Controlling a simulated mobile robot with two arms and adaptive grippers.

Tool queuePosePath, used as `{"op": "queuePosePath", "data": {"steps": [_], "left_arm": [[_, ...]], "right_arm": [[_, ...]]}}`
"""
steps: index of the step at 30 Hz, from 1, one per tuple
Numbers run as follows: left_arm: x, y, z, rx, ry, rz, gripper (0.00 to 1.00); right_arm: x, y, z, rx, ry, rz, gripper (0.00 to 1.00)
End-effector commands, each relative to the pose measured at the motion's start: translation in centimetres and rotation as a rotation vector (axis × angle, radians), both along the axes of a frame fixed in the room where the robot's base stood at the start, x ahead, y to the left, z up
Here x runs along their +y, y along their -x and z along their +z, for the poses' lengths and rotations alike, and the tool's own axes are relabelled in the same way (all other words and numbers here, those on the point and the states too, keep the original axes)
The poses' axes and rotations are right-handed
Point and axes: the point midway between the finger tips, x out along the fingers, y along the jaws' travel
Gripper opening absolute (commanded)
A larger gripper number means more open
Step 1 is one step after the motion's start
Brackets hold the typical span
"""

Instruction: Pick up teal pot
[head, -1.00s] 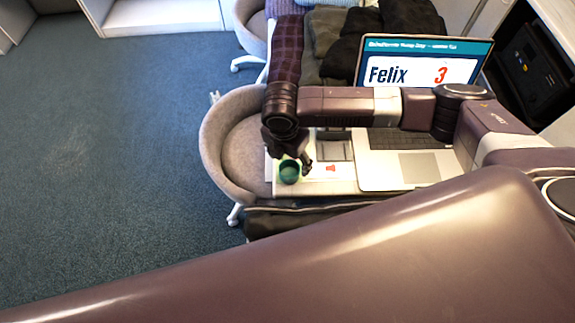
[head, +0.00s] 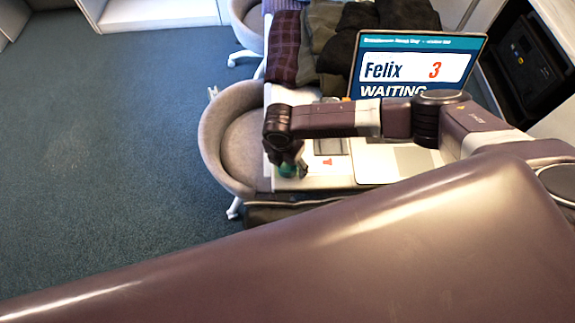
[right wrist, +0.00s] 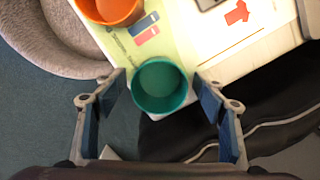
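The teal pot (right wrist: 159,86) is a small, round, open-topped cup near the corner of the table. In the right wrist view it lies between the fingertips of my right gripper (right wrist: 160,80), which are spread open with a gap on each side. In the head view the right gripper (head: 292,163) is over the pot (head: 288,171) and hides most of it. My left gripper is not in view.
An orange pot (right wrist: 112,8) stands beside the teal one on a printed sheet (right wrist: 150,45). An open laptop (head: 405,165) is to the right. A grey chair (head: 232,140) is close on the left. Folded clothes (head: 325,45) lie at the back.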

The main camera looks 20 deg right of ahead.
Motion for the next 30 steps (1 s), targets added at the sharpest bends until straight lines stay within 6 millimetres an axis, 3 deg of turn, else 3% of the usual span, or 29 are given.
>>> {"op": "queuePosePath", "data": {"steps": [2,12,23,30], "left_arm": [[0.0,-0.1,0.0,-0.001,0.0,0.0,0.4],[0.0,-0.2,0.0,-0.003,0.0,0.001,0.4],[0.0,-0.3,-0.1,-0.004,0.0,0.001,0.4],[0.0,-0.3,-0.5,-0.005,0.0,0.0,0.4]], "right_arm": [[0.0,0.0,0.0,0.0,0.0,0.0,0.56],[0.0,0.0,0.1,0.0,0.0,-0.001,0.19],[0.0,-0.1,0.5,-0.002,-0.001,-0.001,0.19],[0.0,-0.2,3.5,-0.004,-0.003,0.0,0.19]]}}
